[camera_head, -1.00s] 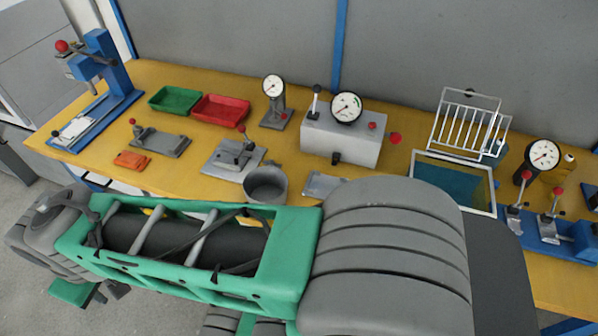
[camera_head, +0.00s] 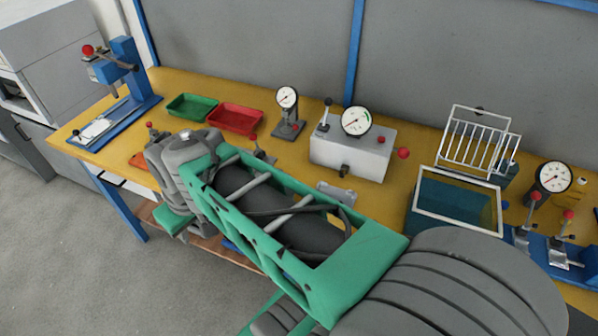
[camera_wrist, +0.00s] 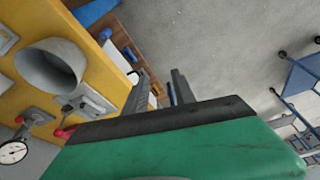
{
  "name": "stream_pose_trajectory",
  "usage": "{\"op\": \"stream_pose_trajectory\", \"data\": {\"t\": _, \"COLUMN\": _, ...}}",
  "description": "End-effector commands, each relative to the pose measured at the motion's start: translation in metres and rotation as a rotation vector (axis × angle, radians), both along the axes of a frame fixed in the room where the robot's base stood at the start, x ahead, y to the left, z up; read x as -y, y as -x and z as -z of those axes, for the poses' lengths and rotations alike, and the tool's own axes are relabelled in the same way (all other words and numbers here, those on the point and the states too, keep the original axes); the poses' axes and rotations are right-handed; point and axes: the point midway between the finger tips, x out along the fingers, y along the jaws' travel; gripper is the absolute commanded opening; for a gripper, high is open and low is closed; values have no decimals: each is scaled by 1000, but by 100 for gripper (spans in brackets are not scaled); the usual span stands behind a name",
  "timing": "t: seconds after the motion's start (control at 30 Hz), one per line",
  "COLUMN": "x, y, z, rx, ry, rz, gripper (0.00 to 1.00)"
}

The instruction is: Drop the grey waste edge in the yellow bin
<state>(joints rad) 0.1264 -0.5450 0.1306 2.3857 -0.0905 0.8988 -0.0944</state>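My gripper (camera_wrist: 160,88) shows in the wrist view as two dark fingers set apart, with the floor and table edge visible between them. I see nothing held between the fingers. It hangs near the front edge of the yellow table. In the head view my arm hides the gripper. I cannot pick out the grey waste edge in either view. I cannot make out a yellow bin for certain; a small yellowish patch near the under-table shelf in the wrist view is too small to tell.
The yellow table (camera_head: 170,83) carries green (camera_head: 192,106) and red (camera_head: 235,118) trays, a grey gauge box (camera_head: 352,150) and a framed water tank (camera_head: 457,200). A grey cup (camera_wrist: 50,66) stands near the table edge. A blue wheeled frame (camera_wrist: 300,78) stands on open floor.

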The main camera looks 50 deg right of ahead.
Motion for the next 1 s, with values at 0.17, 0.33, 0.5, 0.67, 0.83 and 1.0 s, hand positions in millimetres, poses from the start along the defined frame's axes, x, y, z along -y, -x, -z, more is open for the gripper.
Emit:
{"op": "stream_pose_trajectory", "data": {"t": 0.17, "x": 97, "y": -55, "z": 9, "rx": 19, "ry": -41, "rz": -65, "gripper": 32}}
{"op": "stream_pose_trajectory", "data": {"t": 0.33, "x": 230, "y": -62, "z": 32, "rx": 110, "ry": -65, "rz": -148, "gripper": 32}}
{"op": "stream_pose_trajectory", "data": {"t": 0.5, "x": 322, "y": -29, "z": 53, "rx": 208, "ry": -49, "rz": -207, "gripper": 32}}
{"op": "stream_pose_trajectory", "data": {"t": 0.67, "x": 346, "y": -16, "z": 63, "rx": 245, "ry": -35, "rz": -233, "gripper": 32}}
{"op": "stream_pose_trajectory", "data": {"t": 0.83, "x": 343, "y": -28, "z": 81, "rx": 246, "ry": -34, "rz": -237, "gripper": 32}}
{"op": "stream_pose_trajectory", "data": {"t": 1.0, "x": 341, "y": -38, "z": 102, "rx": 244, "ry": -35, "rz": -235, "gripper": 32}}
